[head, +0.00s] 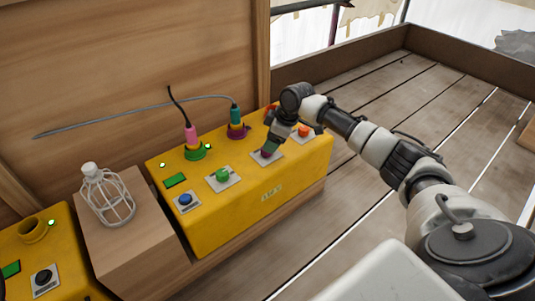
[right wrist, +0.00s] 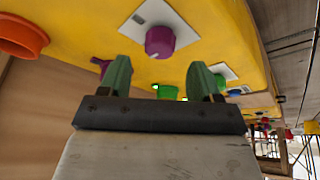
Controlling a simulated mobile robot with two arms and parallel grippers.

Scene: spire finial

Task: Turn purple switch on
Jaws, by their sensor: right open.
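The purple switch (head: 266,154) is a round knob on a white plate on the sloped front of the yellow box (head: 235,207). In the head view it is partly hidden by my right gripper (head: 272,140). In the right wrist view the purple knob (right wrist: 159,41) shows whole, with a small light mark on its edge. My right gripper (right wrist: 160,80) is open, its two green fingers apart. The knob appears just beyond the fingertips, in line with the gap between them. I cannot tell whether they touch it. My left gripper is not in view.
Plugs with cables stand in the green (head: 196,152) and purple (head: 238,131) sockets. A caged lamp (head: 106,195) stands on a wooden block at left. Wooden boards lie open at right.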

